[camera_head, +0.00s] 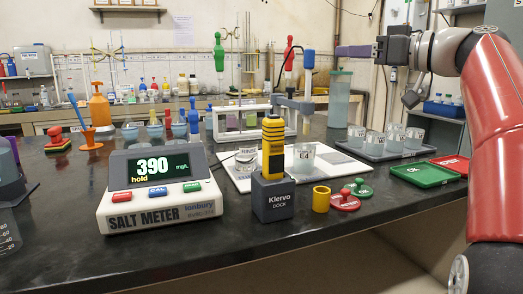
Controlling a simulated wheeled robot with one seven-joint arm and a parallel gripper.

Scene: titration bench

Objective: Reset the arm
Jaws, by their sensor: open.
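The blue-top probe (309,61) stands upright right of centre, its blue cap at the top. Its lower part runs down toward a grey holder arm (293,103) above the beaker marked E4 (304,157). Whether its tip is inside the beaker is too small to tell. My gripper (338,51) is at the upper right, level with the blue cap and a little to its right in the picture. It points left, with its jaws open and nothing seen between them. The fingers appear apart from the cap; their depth relative to it is unclear.
A red-topped probe (289,54) hangs close left of the blue one, with a green-topped one (219,52) farther left. A tall translucent cylinder (340,98) stands below my gripper. A tray of beakers (372,154) is at right. A salt meter (158,190) reads 390, "hold".

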